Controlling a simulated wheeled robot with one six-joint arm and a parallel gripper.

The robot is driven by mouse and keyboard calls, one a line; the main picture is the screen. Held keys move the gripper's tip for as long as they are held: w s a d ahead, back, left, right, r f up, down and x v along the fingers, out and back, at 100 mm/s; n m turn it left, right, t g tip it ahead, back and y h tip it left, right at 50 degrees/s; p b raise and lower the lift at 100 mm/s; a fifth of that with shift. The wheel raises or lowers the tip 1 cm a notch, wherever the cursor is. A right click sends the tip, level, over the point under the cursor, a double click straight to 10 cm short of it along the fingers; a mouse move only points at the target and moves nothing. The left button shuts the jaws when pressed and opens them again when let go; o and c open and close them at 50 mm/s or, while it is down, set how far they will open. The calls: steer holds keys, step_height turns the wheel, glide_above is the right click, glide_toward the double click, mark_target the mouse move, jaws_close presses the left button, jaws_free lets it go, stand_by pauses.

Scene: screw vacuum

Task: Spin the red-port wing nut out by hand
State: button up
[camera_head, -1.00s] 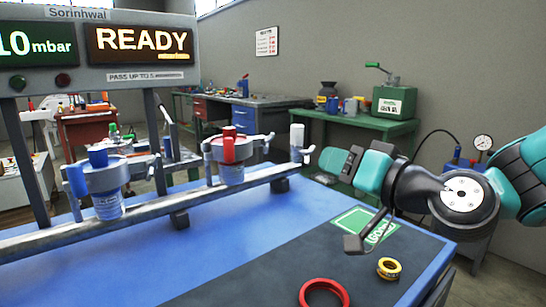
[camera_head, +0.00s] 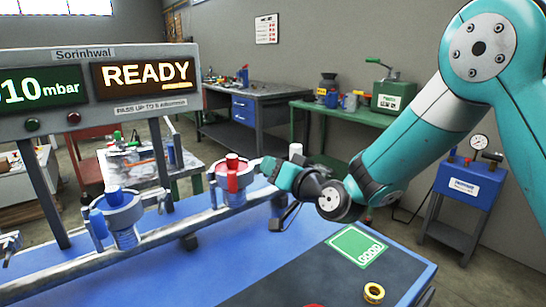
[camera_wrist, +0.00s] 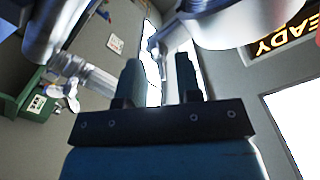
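The red port (camera_head: 234,180) is a red-capped fitting in a grey metal clamp on the rail, right of the blue port (camera_head: 124,218). My gripper (camera_head: 268,166) is at the right side of the red port's clamp, where its fingers hide most of the wing nut. In the wrist view my gripper (camera_wrist: 161,75) has its two dark fingers apart, with a visible gap between them. A pale metal part (camera_wrist: 160,42), probably the wing nut, lies just beyond the gap; contact cannot be told. The clamp (camera_wrist: 235,18) fills the upper right of that view.
A white-capped port (camera_head: 296,150) stands behind my gripper; its clamp (camera_wrist: 70,70) shows at left in the wrist view. A display reading READY (camera_head: 146,75) stands at left. A green GOOD mat (camera_head: 357,246) and a yellow ring (camera_head: 373,292) lie on the bench.

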steer(key=shift+w+a, duration=0.3)
steer(key=shift+w, duration=0.05)
steer(key=shift+c, duration=0.2)
jaws_close()
